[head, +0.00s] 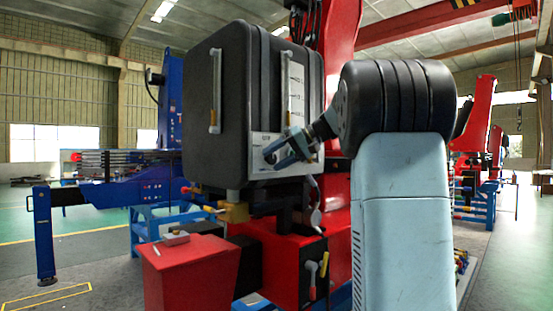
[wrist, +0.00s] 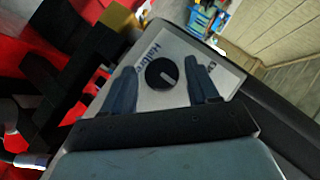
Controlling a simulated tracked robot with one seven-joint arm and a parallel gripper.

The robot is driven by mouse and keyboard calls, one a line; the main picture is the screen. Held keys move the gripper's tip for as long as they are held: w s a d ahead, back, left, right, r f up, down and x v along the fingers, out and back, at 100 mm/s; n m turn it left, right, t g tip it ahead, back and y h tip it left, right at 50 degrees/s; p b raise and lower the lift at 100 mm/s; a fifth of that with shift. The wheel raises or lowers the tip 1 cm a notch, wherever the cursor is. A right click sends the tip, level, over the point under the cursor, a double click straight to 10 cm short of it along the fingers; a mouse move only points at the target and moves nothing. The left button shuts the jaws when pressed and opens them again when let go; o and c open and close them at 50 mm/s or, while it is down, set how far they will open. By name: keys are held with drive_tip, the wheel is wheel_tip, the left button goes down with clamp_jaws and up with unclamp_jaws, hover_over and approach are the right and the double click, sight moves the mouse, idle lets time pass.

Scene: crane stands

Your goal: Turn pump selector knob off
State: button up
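The pump selector knob (wrist: 162,73) is a round black dial with a light pointer line, on a light metal plate (wrist: 190,48) with partly hidden lettering. In the wrist view my gripper (wrist: 162,75) is open, with one blue-grey finger on each side of the knob and visible gaps between. I cannot tell how far the fingertips are from the plate. In the head view my gripper (head: 282,148) is in front of the plate (head: 262,141) at the lower part of a black tank, and it hides the knob.
The black tank (head: 203,150) has light vertical handles or gauges (head: 215,92). Below it are brass and grey fittings (head: 235,212), levers (head: 311,275) and a red box (head: 190,270). A blue crane stand (head: 110,190) is at left. Open floor lies at far left and right.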

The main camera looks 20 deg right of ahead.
drive_tip(key=shift+o, duration=0.2)
drive_tip(key=v, duration=1.3)
drive_tip(key=shift+s+d+r, duration=0.15)
drive_tip(key=shift+d+r, duration=0.05)
drive_tip(key=shift+d, duration=0.05)
drive_tip(key=s+a+f+m+g+h, duration=0.1)
drive_tip(key=s+a+f+h, duration=0.1)
drive_tip(key=s+a+f, duration=0.4)
drive_tip(key=s+a+f+m+g+h, duration=0.1)
drive_tip(key=s+a+f+h, duration=0.1)
drive_tip(key=s+a+f, duration=0.5)
drive_tip(key=s+a+f+n+h, duration=0.1)
drive_tip(key=s+a+f+h, duration=0.2)
drive_tip(key=s+f, duration=0.4)
drive_tip(key=s+a+f+h, duration=0.3)
drive_tip(key=s+f, duration=0.3)
drive_tip(key=f, duration=0.5)
drive_tip(key=shift+s+a+f+n+t, duration=0.4)
drive_tip(key=shift+a, duration=0.4)
